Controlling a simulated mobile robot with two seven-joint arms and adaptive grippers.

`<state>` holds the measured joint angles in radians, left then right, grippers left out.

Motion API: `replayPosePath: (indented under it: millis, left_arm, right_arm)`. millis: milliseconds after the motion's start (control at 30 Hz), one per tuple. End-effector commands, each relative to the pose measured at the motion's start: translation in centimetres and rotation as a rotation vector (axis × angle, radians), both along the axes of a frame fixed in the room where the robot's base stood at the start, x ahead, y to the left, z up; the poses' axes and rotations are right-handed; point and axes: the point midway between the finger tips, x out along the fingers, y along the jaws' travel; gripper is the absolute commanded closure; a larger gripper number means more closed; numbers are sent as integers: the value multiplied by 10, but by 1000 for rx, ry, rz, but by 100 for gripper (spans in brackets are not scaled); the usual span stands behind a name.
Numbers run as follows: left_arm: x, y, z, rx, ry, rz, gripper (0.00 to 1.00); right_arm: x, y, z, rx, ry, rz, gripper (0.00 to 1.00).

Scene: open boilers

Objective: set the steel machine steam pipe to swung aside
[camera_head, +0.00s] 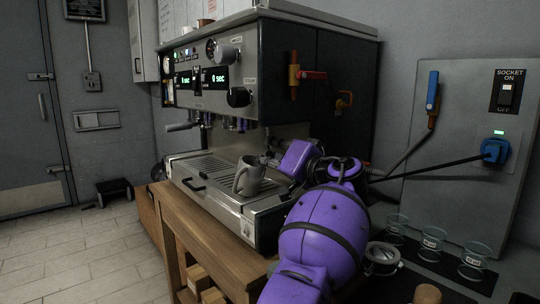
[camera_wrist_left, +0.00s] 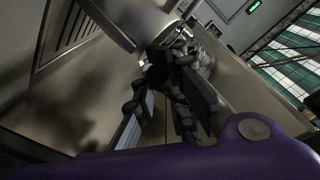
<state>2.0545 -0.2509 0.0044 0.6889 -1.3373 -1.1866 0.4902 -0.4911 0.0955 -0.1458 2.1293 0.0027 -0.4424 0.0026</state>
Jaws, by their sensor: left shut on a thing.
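The steel espresso machine (camera_head: 278,85) stands on a wooden bench in the head view. My left gripper (camera_head: 272,160) reaches in front of its right side, just right of a grey mug (camera_head: 246,180) on the drip tray. Its fingers (camera_wrist_left: 165,75) show in the left wrist view, closed together beside a large grey rounded body and a short bright metal part. It is shut on the steam pipe, which is mostly hidden behind the fingers and the purple wrist; its exact angle cannot be told. My right gripper is not in view.
A drip tray (camera_head: 205,168) lies under the machine's front. A red-handled valve (camera_head: 311,75) is on its side. A wall panel (camera_head: 455,190) with a blue lever (camera_head: 432,92) and plugged cable stands right.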

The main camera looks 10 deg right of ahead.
Motion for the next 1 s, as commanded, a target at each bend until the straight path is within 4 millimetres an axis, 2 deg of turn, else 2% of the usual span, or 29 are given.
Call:
replayPosePath:
  millis: [33, 67, 200, 500, 633, 1000]
  left_arm:
    - [0, -1, 0, 0, -1, -2, 100]
    - [0, -1, 0, 0, -1, -2, 86]
    - [0, 0, 0, 0, -1, -2, 70]
    - [-1, -1, 0, 1, -1, -1, 70]
    - [-10, -5, -1, -1, -1, -3, 70]
    - [-79, -34, -1, -2, 0, -4, 70]
  right_arm:
    - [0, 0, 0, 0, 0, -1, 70]
    - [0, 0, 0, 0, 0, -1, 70]
    - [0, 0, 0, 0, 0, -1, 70]
    - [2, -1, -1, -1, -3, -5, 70]
    - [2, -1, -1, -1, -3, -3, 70]
    - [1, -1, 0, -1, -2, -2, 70]
